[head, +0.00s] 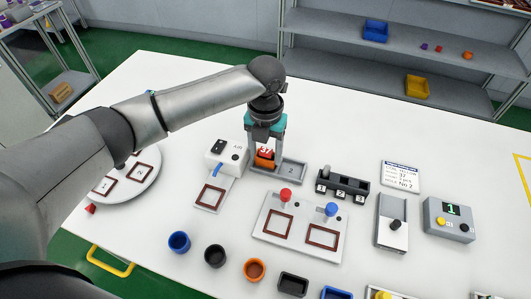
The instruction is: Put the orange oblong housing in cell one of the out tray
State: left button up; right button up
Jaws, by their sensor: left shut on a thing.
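My left gripper (266,148) points down over the grey tray and is shut on the orange oblong housing (264,163). A red face marked 37 shows on the housing's upper part, between the fingers. The grey tray (302,176) has a bare right-hand cell marked 2. The housing is at the tray's left-hand cell and hides that cell's marking. I cannot tell whether it touches the tray floor or is just above it. My right gripper is not in view.
A white device (226,154) stands close left of the tray. A black rack (343,186) with numbered slots is to the right. A plate with red and blue knobs (267,238) lies in front. Several coloured cups, including a blue one (179,242), line the near edge.

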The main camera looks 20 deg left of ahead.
pick_arm(q)
jog(key=shift+f, duration=0.1)
jog(key=o, duration=1)
jog(key=shift+f, duration=0.1)
jog(key=shift+o, duration=0.2)
notch_tip(320, 180, up, 12)
jog(key=p, duration=0.2)
jog(key=shift+r, duration=0.2)
